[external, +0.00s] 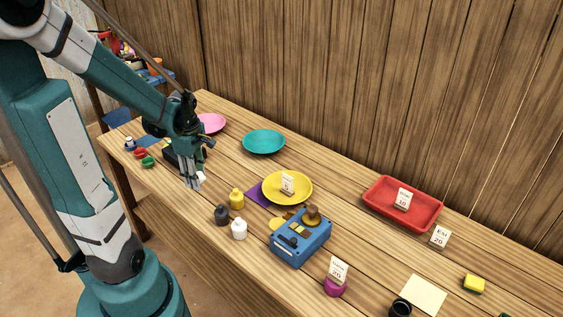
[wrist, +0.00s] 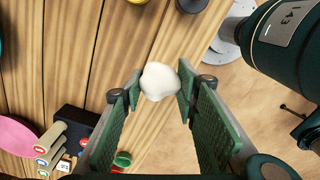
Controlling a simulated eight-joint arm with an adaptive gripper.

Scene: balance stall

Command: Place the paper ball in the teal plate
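The paper ball (wrist: 160,81) is a small white lump between my two green-padded fingertips, with a finger touching each side. It also shows as a white spot at the fingertips in the external view (external: 201,176). My gripper (external: 193,181) is shut on it, pointing down at the front left part of the table; its height above the wood is hard to tell. The teal plate (external: 264,142) lies flat and empty at the back of the table, to the right of and behind my gripper.
A pink plate (external: 211,123) lies left of the teal one. A yellow plate (external: 288,188) with a price card, small bottles (external: 237,199), a blue box (external: 301,238) and a red tray (external: 403,204) stand to the right. Bare wood lies between my gripper and the teal plate.

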